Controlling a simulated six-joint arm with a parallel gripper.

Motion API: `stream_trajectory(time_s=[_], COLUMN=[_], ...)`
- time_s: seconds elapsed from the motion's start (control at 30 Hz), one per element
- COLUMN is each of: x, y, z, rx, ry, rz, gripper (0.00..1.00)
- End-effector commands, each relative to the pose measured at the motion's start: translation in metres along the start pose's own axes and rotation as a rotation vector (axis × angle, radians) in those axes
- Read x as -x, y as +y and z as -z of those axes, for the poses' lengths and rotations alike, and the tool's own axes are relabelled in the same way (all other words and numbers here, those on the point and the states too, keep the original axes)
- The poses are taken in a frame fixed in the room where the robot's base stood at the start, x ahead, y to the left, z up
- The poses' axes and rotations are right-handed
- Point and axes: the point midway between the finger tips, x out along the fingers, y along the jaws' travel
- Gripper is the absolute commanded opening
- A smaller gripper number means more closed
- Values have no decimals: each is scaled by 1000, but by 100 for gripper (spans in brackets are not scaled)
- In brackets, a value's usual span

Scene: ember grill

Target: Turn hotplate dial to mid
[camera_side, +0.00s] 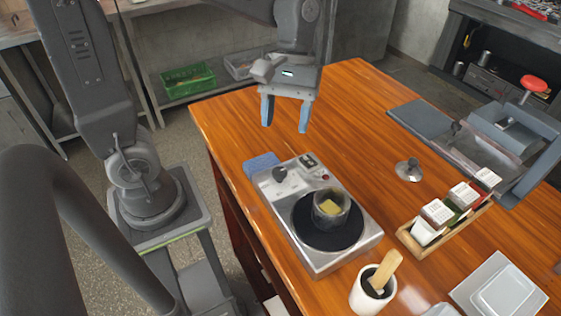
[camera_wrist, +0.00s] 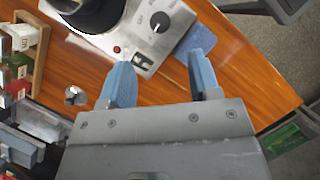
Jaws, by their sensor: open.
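The hotplate (camera_side: 314,257) is a silver unit on the wooden table, with a round black plate. Its dark dial (camera_side: 279,173) sits at the far left of its top; in the wrist view the dial (camera_wrist: 158,21) shows a light pointer mark, though its setting cannot be read. A small switch (camera_side: 308,160) and a red light (camera_wrist: 117,49) are near the dial. My gripper (camera_side: 286,112) is open and empty, above the table and beyond the dial. In the wrist view its blue fingers (camera_wrist: 160,73) are apart, with the dial ahead of the gap and not between them.
A pot (camera_side: 331,207) with something yellow in it stands on the black plate. A blue cloth (camera_side: 261,163) lies beside the hotplate. A wooden rack (camera_side: 442,228) of boxes, a white cup (camera_side: 370,293) and a small metal object (camera_side: 409,170) stand nearby. The table's far end is clear.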

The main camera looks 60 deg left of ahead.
Motion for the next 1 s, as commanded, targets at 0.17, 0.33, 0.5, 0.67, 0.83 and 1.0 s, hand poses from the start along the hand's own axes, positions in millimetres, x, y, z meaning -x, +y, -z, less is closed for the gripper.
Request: stream_trajectory(time_s=[0.17,0.33,0.5,0.67,0.83,1.0], x=[-39,-68,-85,-90,-91,-90], y=[-1,-1,0,0,0,0], z=[-1,-1,0,0,0,0], rx=[-1,-1,-2,-2,-2,-2], ry=[-4,-2,0,1,2,1], rz=[4,3,2,0,-1,-1], gripper=[57,57,57,57,57,45])
